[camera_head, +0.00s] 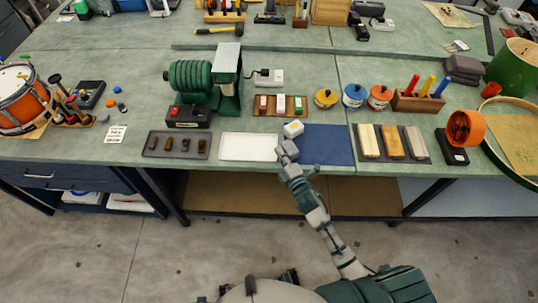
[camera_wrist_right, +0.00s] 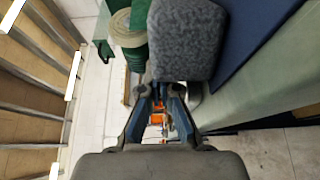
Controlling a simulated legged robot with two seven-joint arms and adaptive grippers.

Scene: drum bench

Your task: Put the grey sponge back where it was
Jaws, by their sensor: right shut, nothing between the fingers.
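The grey sponge (camera_wrist_right: 187,42) is a rough, rounded block close up in the right wrist view, just beyond the fingertips and slightly to the right. My right gripper (camera_wrist_right: 158,92) is shut with nothing between its fingers; whether it touches the sponge I cannot tell. In the head view my right gripper (camera_head: 287,152) is at the front of the bench, between the white tray (camera_head: 248,147) and the blue mat (camera_head: 325,146). There I cannot clearly separate the grey sponge from the grey gripper. My left gripper is not in view.
A dark tray (camera_head: 178,145) with several small blocks stands left, and a board of coloured bars (camera_head: 391,144) right. The green machine (camera_head: 205,80) stands behind.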

